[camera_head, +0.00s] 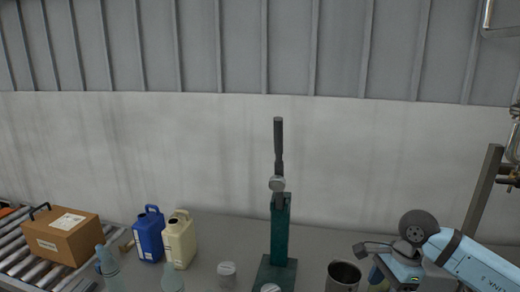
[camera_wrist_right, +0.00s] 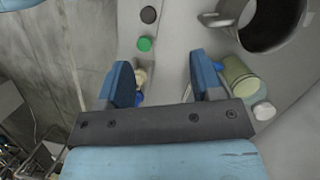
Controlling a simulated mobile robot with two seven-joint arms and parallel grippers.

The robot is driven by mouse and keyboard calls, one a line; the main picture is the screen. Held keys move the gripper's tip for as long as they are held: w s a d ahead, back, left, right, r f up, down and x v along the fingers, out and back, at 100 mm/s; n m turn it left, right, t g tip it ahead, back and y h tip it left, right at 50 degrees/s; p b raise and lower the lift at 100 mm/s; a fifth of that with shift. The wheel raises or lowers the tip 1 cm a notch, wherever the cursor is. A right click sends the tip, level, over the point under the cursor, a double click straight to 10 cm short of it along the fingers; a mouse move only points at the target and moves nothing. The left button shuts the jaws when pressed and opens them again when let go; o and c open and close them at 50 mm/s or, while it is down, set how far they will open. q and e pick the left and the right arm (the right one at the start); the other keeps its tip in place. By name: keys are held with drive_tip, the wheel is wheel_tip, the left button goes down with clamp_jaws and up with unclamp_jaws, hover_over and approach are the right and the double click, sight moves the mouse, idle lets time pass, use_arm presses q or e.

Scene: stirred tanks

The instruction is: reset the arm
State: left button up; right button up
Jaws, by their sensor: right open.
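My right arm (camera_head: 470,258) comes in from the right edge of the head view, low over the right part of the worktop. My right gripper shows in the right wrist view (camera_wrist_right: 165,78), its two blue fingers spread apart. Nothing is clearly held; small yellowish and blue items (camera_wrist_right: 140,88) show behind the left finger, partly hidden. An olive-green cylinder (camera_wrist_right: 239,76) lies just outside the right finger. My left arm and gripper are not in view.
A metal cup (camera_head: 343,277) stands left of my right arm. A green press-like stand (camera_head: 280,235) rises mid-worktop. Blue (camera_head: 149,238) and cream (camera_head: 180,243) jugs stand left, near a cardboard box (camera_head: 62,238) on rollers. A metal post (camera_head: 483,200) stands far right.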

drive_tip(key=s+a+m+t+y+p, duration=0.1)
drive_tip(key=s+a+m+t+y, duration=0.25)
drive_tip(key=a+m+y, duration=0.5)
drive_tip(key=s+a+m+t+y+p, duration=0.1)
drive_tip(key=s+a+m+t+y, duration=0.1)
drive_tip(key=s+a+m+y, duration=0.5)
drive_tip(key=d+f+m+t+h, duration=0.2)
drive_tip(key=f+m+t+h, duration=0.35)
drive_tip(key=m, duration=0.85)
drive_tip(key=d+f+m+t+h, duration=0.2)
drive_tip(key=f+m+t+h, duration=0.35)
drive_tip(key=m, duration=0.75)
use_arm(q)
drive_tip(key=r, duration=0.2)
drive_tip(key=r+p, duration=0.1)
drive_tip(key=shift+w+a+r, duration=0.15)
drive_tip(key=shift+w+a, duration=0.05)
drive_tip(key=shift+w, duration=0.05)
use_arm(e)
drive_tip(key=s+d+f+m+g+h, duration=0.2)
drive_tip(key=s+f+m+g+h, duration=0.2)
drive_tip(key=s+f+m, duration=0.6)
drive_tip(key=shift+s+d+f+g, duration=0.4)
drive_tip(key=shift+s+f+g, duration=0.05)
drive_tip(key=shift+s+f, duration=0.3)
drive_tip(key=shift+h, duration=0.25)
